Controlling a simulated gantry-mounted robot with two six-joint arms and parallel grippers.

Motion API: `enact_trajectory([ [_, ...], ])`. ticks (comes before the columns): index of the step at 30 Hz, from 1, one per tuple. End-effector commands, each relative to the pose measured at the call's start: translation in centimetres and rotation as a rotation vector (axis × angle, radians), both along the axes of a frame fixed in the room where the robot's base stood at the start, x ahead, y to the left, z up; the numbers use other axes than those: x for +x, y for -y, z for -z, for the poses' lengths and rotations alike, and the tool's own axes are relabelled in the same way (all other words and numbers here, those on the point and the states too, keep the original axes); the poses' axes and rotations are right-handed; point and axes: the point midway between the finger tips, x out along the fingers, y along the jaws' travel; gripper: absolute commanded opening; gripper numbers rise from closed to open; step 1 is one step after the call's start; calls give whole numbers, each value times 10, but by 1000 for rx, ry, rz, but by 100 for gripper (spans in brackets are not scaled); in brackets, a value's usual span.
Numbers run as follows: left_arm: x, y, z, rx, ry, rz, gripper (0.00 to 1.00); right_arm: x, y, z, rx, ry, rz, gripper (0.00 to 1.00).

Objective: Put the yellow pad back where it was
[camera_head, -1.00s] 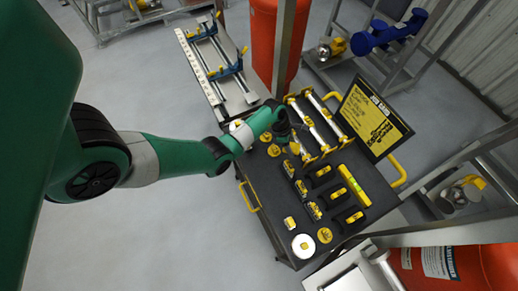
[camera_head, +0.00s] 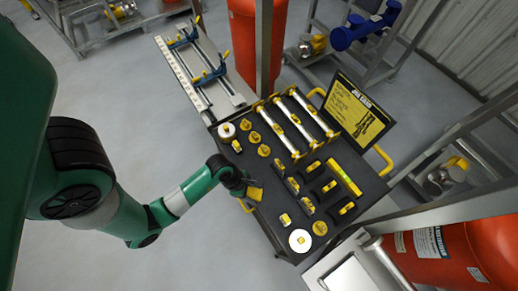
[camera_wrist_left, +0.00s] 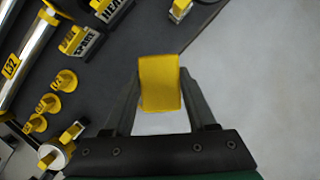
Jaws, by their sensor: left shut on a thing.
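The yellow pad (camera_head: 254,193) is a small yellow block at the tip of my left gripper (camera_head: 244,186). In the left wrist view the pad (camera_wrist_left: 160,83) sits between the two dark fingers (camera_wrist_left: 160,100), which are shut on it. The gripper holds it by the left edge of the dark cart top (camera_head: 258,216), near the yellow side handle. Below the pad the wrist view shows pale floor and part of the cart top. I cannot tell which place on the cart the pad came from. My right gripper is not in view.
The cart top holds yellow discs (camera_head: 264,151), silver bars with yellow ends (camera_head: 292,127), a yellow level (camera_head: 344,178), labelled blocks and a white disc (camera_head: 300,240). A sign board (camera_head: 357,115) stands at its far right. Open floor lies left.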

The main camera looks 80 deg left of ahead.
Motion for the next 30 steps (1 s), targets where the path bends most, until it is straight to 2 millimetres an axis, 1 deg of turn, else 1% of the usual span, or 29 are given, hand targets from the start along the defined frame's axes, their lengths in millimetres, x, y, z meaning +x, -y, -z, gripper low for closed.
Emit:
enact_trajectory([
  [1, -16, 11, 3, -2, -5, 14, 5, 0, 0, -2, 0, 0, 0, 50],
  [4, -35, 23, 10, -2, -5, 32, 5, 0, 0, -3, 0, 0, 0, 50],
  [7, -43, 28, 13, -1, -1, 42, 5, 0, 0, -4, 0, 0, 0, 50],
  [11, -42, 29, 14, 1, 0, 47, 5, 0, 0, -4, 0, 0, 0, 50],
  [14, -35, 21, 19, 1, 2, 44, 5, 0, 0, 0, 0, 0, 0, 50],
  [17, -21, 2, 30, 2, 2, 41, 5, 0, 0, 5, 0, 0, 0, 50],
  [23, 15, -44, 57, 1, 2, 42, 5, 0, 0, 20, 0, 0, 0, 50],
  [24, 19, -50, 68, -1, -1, 44, 5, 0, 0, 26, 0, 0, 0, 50],
  [27, 30, -63, 91, -1, -2, 45, 5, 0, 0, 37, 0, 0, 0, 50],
  [30, 37, -73, 104, 0, -1, 45, 5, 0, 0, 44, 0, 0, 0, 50],
])
